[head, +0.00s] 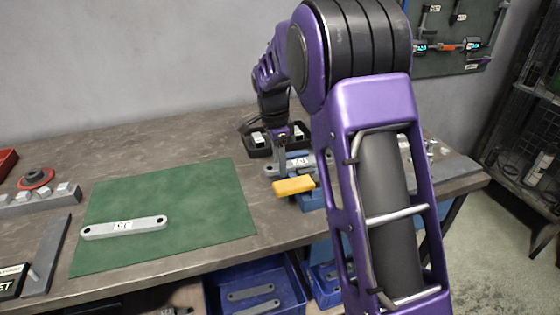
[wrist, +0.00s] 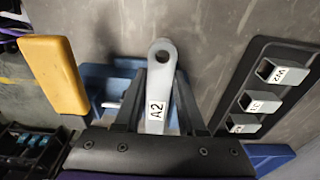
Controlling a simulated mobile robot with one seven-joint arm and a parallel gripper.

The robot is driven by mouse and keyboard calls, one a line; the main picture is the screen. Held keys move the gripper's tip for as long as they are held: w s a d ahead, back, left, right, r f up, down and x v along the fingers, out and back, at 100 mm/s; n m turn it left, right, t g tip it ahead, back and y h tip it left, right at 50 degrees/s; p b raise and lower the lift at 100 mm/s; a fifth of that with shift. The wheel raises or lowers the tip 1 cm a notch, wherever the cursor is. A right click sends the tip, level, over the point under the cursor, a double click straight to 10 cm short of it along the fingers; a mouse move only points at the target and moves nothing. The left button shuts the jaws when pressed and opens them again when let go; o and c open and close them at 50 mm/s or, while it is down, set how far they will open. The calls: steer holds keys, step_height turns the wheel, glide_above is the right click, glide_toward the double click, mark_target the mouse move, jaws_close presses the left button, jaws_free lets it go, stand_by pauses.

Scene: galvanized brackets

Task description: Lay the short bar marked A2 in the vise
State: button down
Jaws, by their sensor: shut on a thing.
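The short grey bar marked A2 (wrist: 157,88) is between the fingers of my gripper (wrist: 160,105) in the wrist view. My gripper is shut on it, and the bar's end with a round hole points away from my palm. The blue vise (wrist: 97,73) shows around and under the bar in the wrist view; whether the bar touches it I cannot tell. In the head view the blue vise (head: 309,201) is near the table's front right edge, partly hidden by my arm. A pale bar with a label (head: 298,163) shows just above it, below my wrist.
A yellow block (head: 293,185) sticks out by the vise. A black tray (wrist: 244,107) holds several marked square pieces close to the vise. Another bar (head: 124,226) lies on the green mat (head: 205,200). A blue bin (head: 245,279) with bars is below the table front.

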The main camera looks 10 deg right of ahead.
steer(key=shift+c, duration=2.1)
jaws_free()
step_height(320, 180, up, 17)
steer(key=a+p, duration=0.1)
steer(key=p, duration=0.2)
steer(key=shift+s+a+r, duration=0.2)
steer(key=shift+a, duration=0.1)
